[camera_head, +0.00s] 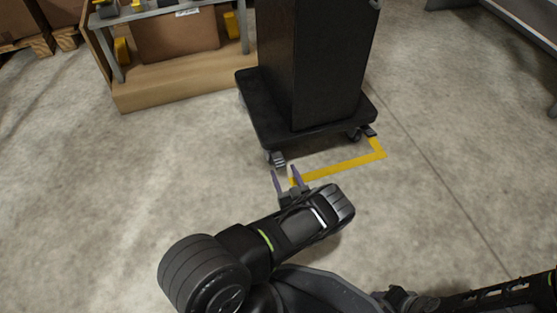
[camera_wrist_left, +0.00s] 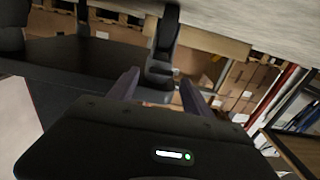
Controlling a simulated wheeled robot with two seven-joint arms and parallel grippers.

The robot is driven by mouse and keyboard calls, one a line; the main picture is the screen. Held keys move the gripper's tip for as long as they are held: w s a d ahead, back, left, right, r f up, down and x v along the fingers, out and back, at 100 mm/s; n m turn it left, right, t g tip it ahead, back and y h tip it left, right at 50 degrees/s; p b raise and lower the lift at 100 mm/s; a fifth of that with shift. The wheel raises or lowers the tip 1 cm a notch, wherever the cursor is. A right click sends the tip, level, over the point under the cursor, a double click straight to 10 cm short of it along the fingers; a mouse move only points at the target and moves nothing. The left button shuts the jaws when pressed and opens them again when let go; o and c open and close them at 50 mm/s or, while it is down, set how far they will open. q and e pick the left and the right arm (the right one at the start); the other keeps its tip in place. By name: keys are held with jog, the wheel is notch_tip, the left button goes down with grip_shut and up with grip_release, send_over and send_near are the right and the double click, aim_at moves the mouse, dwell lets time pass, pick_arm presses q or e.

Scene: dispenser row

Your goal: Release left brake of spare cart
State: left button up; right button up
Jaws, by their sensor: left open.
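The spare cart is a dark platform cart (camera_head: 259,110) with a tall black body (camera_head: 330,60) on it. Its near left caster with a grey brake pedal (camera_head: 276,158) sticks out under the front left corner. The caster also shows in the left wrist view (camera_wrist_left: 163,52). My left gripper (camera_head: 285,170) is open and empty, its two purple-grey fingers pointing at this caster from just in front. In the wrist view the fingers (camera_wrist_left: 158,78) lie on either side of the caster's lower end; contact cannot be told.
The near right caster has a dark pedal (camera_head: 369,130). Yellow floor tape (camera_head: 345,166) runs in front of the cart. A wooden-based shelf with boxes (camera_head: 180,85) stands to the left behind. Concrete floor is clear on both sides.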

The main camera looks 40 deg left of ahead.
aim_at(278, 159)
pick_arm(q)
jog(key=b+x, duration=0.2)
jog(key=x, duration=0.5)
jog(key=shift+f, duration=0.15)
jog(key=shift+w+a+b, duration=0.2)
jog(key=shift+a+b, duration=0.1)
jog(key=shift+a, duration=0.1)
jog(key=shift+c, duration=0.2)
grip_shut()
dwell(1.0)
